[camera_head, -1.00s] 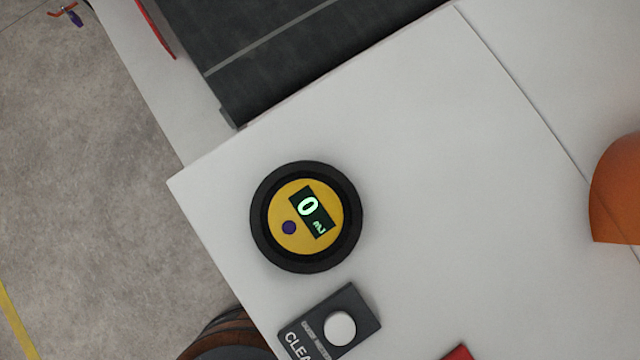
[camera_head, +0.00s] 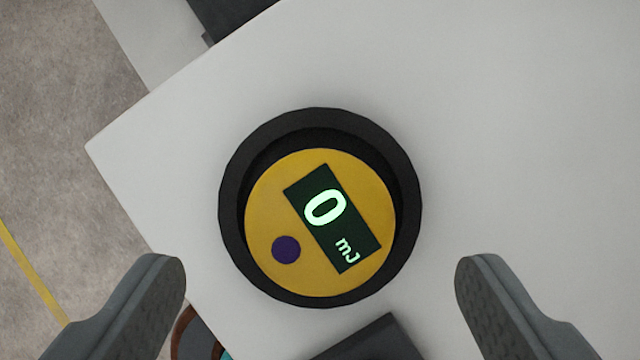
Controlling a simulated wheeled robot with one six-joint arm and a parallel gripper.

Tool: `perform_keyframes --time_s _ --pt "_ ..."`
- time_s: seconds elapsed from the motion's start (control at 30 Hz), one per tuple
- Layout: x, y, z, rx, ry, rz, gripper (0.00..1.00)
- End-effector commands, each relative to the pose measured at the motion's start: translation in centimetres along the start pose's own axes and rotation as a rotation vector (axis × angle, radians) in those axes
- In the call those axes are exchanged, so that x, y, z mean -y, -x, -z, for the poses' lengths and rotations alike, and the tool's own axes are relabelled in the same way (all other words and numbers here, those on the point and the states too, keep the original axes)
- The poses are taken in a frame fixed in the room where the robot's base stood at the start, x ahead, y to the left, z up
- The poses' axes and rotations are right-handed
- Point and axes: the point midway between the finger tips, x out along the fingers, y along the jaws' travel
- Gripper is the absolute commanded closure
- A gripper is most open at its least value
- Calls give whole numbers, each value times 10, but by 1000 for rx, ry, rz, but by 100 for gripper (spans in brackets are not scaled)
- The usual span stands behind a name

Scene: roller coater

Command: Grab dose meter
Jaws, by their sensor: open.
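The dose meter (camera_head: 268,218) is a round yellow disc with a purple button and a dark display reading "0 mJ". It sits inside a black round holder (camera_head: 230,215) on the white table top, near the table's left edge. My gripper (camera_head: 320,270) is open and empty. Its two grey fingers show at the lower left and lower right, wide apart, with the meter between and slightly above them in the picture. Neither finger appears to touch the meter or its holder.
The white table (camera_head: 520,130) is clear to the right and above. A dark box (camera_head: 370,340) lies just below the holder, mostly cut off. A dark conveyor end (camera_head: 225,15) is at the top. Concrete floor (camera_head: 50,130) lies to the left.

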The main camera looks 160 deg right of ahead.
Motion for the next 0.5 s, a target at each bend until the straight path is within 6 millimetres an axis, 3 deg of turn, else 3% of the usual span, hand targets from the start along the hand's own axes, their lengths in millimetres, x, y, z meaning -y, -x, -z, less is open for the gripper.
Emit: perform_keyframes --time_s 0.3,0.5 --pt "0 -41 -1 2 0 1 19" --pt "0 -46 -1 1 0 0 19"
